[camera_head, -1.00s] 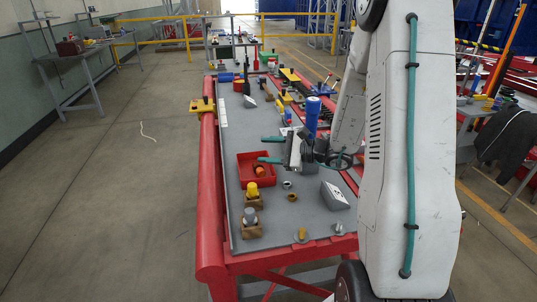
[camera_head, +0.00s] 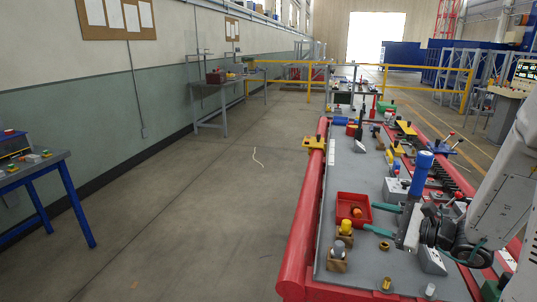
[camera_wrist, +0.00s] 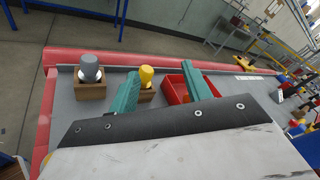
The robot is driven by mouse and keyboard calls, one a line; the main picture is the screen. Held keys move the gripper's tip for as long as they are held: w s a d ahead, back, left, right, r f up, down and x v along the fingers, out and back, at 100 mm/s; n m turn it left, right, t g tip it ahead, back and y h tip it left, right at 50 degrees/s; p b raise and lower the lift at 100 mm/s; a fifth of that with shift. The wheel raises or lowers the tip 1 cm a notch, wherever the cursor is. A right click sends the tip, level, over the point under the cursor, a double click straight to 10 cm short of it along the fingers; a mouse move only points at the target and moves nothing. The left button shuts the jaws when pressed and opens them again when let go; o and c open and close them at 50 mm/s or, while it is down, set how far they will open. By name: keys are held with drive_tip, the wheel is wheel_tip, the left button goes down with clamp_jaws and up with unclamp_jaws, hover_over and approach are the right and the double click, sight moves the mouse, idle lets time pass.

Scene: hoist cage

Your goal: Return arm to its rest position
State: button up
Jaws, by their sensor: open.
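My gripper (camera_head: 382,220) is at the right of the head view, above the grey bench top (camera_head: 345,270), with its two green fingers apart and nothing between them. In the wrist view the green fingers (camera_wrist: 160,88) stand wide apart. A red bin (camera_head: 352,200) holding an orange item lies just left of the fingers in the head view; part of it also shows behind one finger in the wrist view (camera_wrist: 176,92). A yellow-topped piece (camera_head: 346,227) and a grey-topped piece (camera_head: 339,247) stand on brown blocks near the bin.
The bench has a red side rail (camera_head: 302,230). A blue cylinder (camera_head: 421,172) stands close behind my gripper. Small brass and metal parts lie near the front. A blue-legged table (camera_head: 45,190) stands at far left.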

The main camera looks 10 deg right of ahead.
drive_tip(key=s+a+r+n+g, duration=0.2)
drive_tip(key=s+a+n+g, duration=0.8)
drive_tip(key=s+g, duration=0.3)
drive_tip(key=s+r+n+t+h, duration=0.1)
drive_tip(key=s+r+n+h, duration=0.8)
drive_tip(key=s+n+h, duration=0.1)
drive_tip(key=shift+s+r+n+t+h, duration=0.3)
drive_tip(key=shift+s+n+t, duration=0.15)
drive_tip(key=shift+s, duration=0.45)
